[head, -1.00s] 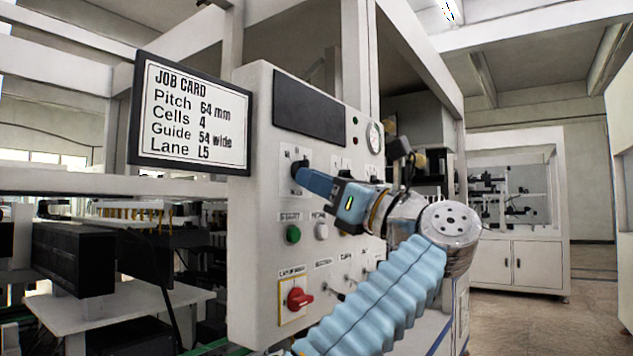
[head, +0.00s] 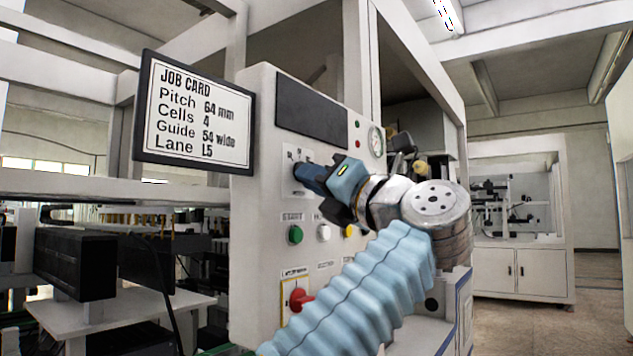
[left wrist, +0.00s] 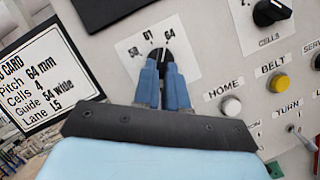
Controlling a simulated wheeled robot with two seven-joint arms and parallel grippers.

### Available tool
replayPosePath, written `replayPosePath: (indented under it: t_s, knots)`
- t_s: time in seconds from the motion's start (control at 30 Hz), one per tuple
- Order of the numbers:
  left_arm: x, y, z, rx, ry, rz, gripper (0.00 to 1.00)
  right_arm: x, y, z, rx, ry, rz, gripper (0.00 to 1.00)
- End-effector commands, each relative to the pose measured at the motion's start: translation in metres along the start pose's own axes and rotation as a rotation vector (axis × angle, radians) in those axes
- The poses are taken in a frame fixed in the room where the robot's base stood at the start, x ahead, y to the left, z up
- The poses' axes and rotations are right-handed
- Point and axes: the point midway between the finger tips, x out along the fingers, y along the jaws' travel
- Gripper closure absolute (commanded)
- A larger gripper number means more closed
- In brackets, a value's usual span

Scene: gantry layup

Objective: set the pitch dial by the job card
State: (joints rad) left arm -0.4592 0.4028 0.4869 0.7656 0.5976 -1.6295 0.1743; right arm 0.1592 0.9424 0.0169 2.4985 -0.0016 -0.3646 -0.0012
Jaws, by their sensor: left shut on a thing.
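The job card (head: 197,115) hangs at the panel's left and reads Pitch 64 mm, Cells 4, Guide 54 wide, Lane L5. It also shows partly in the left wrist view (left wrist: 40,85). The pitch dial (left wrist: 168,49) is a black knob on a white plate marked 58, 61 and 64. My left gripper (head: 306,174) reaches the panel from the right and is shut on the dial, with both blue fingers (left wrist: 161,82) around it. The fingers hide part of the knob. Its white pointer line lies near the 61 and 64 marks; I cannot tell exactly which. My right gripper is not in view.
The panel (head: 257,250) also carries a green START button (head: 295,235), a white HOME button (left wrist: 231,106), a yellow BELT button (left wrist: 277,84), a CELLS knob (left wrist: 268,12) and a red rotary switch (head: 299,300). A gauge (head: 376,142) sits at the upper right.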

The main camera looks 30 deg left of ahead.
Motion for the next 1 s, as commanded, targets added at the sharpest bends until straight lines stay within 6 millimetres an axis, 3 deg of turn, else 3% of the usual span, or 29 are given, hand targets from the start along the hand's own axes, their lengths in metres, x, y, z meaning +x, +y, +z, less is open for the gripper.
replayPosePath:
  t_s: [0.33,0.9,0.93,1.0]
  knots:
    - [0.0005,0.0037,0.0011,0.145,-0.001,-0.059,1.00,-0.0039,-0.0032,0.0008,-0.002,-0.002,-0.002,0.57]
    - [0.0006,0.0038,0.0008,0.176,-0.001,-0.072,1.00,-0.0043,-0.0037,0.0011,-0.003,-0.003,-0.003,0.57]
    - [0.0006,0.0038,0.0008,0.176,-0.001,-0.072,0.85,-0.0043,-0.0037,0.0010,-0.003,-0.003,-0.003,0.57]
    - [0.0006,0.0038,0.0008,0.176,-0.001,-0.072,0.74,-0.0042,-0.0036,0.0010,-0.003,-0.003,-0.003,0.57]
